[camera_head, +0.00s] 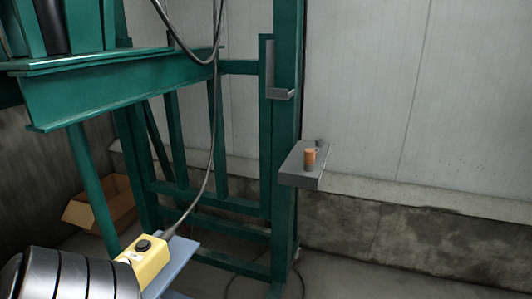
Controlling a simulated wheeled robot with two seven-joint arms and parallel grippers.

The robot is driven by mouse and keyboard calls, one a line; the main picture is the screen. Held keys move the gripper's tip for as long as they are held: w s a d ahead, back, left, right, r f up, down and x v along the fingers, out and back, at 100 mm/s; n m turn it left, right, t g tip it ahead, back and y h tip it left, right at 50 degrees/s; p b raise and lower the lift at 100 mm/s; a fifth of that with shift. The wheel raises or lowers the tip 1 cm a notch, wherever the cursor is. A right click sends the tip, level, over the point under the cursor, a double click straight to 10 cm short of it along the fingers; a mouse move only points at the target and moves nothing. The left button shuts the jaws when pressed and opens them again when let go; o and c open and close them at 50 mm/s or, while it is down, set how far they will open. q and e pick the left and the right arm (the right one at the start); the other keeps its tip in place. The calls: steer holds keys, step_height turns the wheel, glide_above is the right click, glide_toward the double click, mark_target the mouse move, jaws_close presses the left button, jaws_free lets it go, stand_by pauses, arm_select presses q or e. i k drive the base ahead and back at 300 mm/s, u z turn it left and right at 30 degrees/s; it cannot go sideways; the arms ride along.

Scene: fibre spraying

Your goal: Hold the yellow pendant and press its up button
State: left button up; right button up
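The yellow pendant (148,262) is at the lower left, tilted, with a round black button on its upper face and a smaller light spot nearer its lower left end. I cannot tell which button is up. A black cable (197,196) runs from the pendant up to the top of the picture. A blue-grey plate (178,262) shows behind and beside the pendant; I cannot tell whether they touch. A dark ribbed rounded body (72,277) covers the bottom left corner, close to the pendant. No gripper fingers of mine can be made out.
A green steel frame (285,130) stands at the centre and left, with a heavy beam (110,92). A grey shelf (297,166) on its post holds an orange cylinder (310,158). A cardboard box (112,206) lies behind. The floor at the right is clear before the wall.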

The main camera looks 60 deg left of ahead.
mark_target(142, 244)
steer(key=i, duration=1.4)
steer(key=u, duration=4.1)
steer(key=i, duration=0.5)
steer(key=z, duration=0.05)
